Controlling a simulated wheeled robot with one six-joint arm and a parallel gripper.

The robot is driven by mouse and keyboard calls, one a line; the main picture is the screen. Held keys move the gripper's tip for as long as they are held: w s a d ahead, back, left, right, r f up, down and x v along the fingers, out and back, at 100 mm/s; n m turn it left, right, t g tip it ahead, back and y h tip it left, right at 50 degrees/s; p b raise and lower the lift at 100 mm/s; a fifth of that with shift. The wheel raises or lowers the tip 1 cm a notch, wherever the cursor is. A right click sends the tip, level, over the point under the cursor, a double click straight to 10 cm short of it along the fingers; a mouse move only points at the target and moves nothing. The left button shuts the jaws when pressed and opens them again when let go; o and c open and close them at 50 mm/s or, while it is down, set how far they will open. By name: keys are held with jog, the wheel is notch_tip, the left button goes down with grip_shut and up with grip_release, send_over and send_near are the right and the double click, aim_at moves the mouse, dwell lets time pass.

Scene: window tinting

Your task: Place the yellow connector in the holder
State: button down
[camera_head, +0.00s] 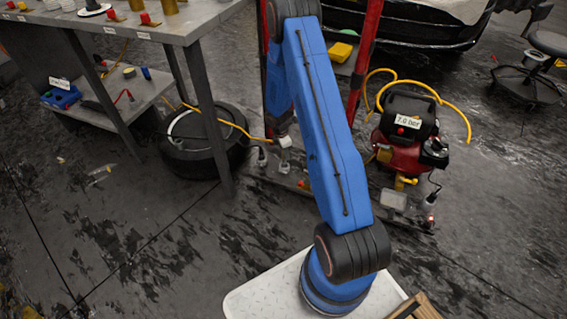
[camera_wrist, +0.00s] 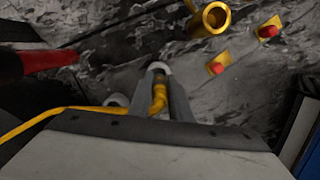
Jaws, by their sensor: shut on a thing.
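My gripper (camera_wrist: 160,78) shows in the wrist view with its two grey fingers shut on the yellow connector (camera_wrist: 158,97). A yellow hose (camera_wrist: 50,115) runs from it to the left. In the head view my gripper (camera_head: 285,141) is small, low behind my blue arm, and a yellow hose (camera_head: 228,122) leads to it from the left. No part is clearly identifiable as the holder. A hollow gold tube (camera_wrist: 211,18) lies ahead of the fingers and to the right, apart from them.
Two yellow pieces with red tops (camera_wrist: 217,64) (camera_wrist: 268,31) are to the right in the wrist view. A red post (camera_head: 366,60), a compressor (camera_head: 408,128), a tire (camera_head: 205,150) and a workbench (camera_head: 165,30) surround the arm. The floor at left is mostly free.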

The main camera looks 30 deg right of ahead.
jog(key=shift+f, duration=2.65)
jog(key=shift+f, duration=0.1)
jog(key=c, duration=1.6)
grip_release()
